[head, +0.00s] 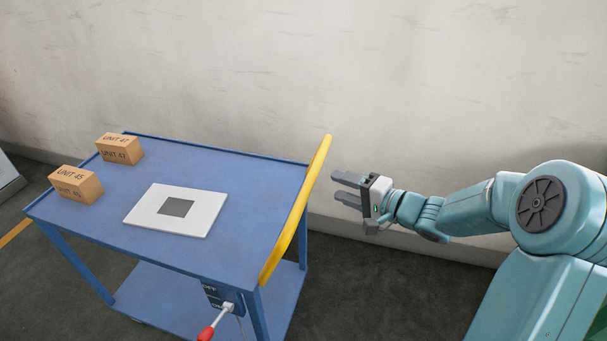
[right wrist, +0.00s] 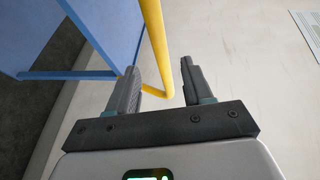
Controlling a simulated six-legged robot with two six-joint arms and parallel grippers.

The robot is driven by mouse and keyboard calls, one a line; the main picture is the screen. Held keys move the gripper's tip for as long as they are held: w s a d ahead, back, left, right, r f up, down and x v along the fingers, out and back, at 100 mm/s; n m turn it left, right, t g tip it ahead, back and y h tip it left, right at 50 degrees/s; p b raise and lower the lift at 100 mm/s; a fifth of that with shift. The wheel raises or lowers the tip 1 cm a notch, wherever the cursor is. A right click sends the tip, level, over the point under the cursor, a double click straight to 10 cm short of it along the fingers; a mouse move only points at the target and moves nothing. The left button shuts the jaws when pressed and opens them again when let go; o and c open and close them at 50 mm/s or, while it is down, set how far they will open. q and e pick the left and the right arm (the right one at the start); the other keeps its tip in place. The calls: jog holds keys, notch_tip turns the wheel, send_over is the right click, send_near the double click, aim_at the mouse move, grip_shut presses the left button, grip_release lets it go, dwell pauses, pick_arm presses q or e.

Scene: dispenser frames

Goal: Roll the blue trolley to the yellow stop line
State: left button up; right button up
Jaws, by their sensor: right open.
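The blue trolley (head: 255,185) stands at the left and middle of the head view, with a yellow push handle (head: 298,212) along its right end. A yellow-orange line (head: 14,233) shows on the floor beyond its left end, partly cut off by the picture edge. My right gripper (head: 336,186) is open and empty, just right of the handle and apart from it in the head view. In the right wrist view the handle (right wrist: 155,45) shows between and beyond the open fingers (right wrist: 158,72), with the blue trolley (right wrist: 45,30) at left. My left gripper is out of view.
Two cardboard boxes (head: 119,149) (head: 76,184) and a white plate with a grey square (head: 205,213) lie on the trolley top. A lever with a red grip (head: 207,333) sits by an OFF/ON panel (head: 222,296) below the near edge. A pale wall (head: 400,80) runs behind.

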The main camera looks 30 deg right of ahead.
jog(key=x, duration=1.1)
jog(key=shift+w, duration=0.2)
jog(key=shift+a+f, duration=0.1)
jog(key=shift+f, duration=0.1)
jog(key=shift+w, duration=0.1)
grip_shut()
